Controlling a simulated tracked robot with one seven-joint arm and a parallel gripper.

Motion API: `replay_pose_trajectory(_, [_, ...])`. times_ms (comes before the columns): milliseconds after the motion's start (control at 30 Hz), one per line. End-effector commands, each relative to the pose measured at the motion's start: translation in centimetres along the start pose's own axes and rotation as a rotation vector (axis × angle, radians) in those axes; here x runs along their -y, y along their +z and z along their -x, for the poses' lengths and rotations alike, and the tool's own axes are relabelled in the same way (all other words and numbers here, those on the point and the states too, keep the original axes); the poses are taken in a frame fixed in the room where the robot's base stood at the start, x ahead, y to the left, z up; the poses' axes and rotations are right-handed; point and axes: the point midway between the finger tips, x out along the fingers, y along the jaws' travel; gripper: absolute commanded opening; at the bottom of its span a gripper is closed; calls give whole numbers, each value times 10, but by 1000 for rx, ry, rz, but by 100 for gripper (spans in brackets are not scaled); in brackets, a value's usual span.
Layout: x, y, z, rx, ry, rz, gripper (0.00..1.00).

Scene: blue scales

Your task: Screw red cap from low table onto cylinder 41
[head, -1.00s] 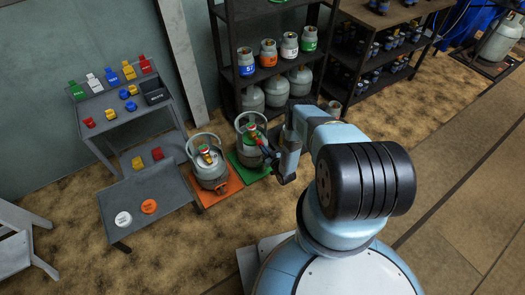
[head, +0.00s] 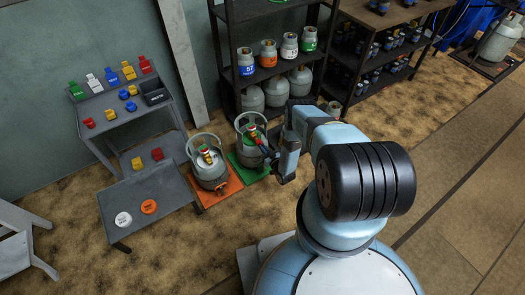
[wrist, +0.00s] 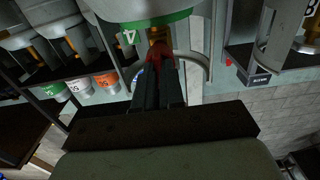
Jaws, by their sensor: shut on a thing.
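A grey cylinder with a green band (wrist: 150,18) stands on the green mat; a "4" shows on its band in the wrist view, the rest of its number is hidden. In the head view this cylinder (head: 245,125) is partly covered by my arm. My gripper (wrist: 157,64) is shut on a red cap (wrist: 156,48) at the brass valve inside the cylinder's collar. The cap appears to be at the valve outlet; I cannot tell whether it is threaded.
Another grey cylinder (head: 207,178) stands close by on an orange mat (head: 232,187). A stand (head: 100,108) with coloured caps is at the left. A dark shelf (head: 280,72) with small cylinders stands behind. Brown floor is free in front of the low table.

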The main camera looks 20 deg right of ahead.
Motion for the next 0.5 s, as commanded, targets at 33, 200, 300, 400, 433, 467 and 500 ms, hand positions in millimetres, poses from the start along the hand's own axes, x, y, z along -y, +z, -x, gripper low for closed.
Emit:
replay_pose_trajectory(33, [0, 0, -1, 0, 0, 0, 0])
replay_pose_trajectory(200, [0, 0, -5, -1, 0, 0, 0])
replay_pose_trajectory(300, [0, 0, -6, -1, 0, 0, 0])
replay_pose_trajectory(400, [1, 0, -8, 0, -1, 0, 0])
replay_pose_trajectory(433, [1, 0, -9, 0, -1, 0, 0])
replay_pose_trajectory(467, [1, 0, -10, 0, -1, 0, 0])
replay_pose_trajectory(500, [1, 0, -11, 0, -1, 0, 0])
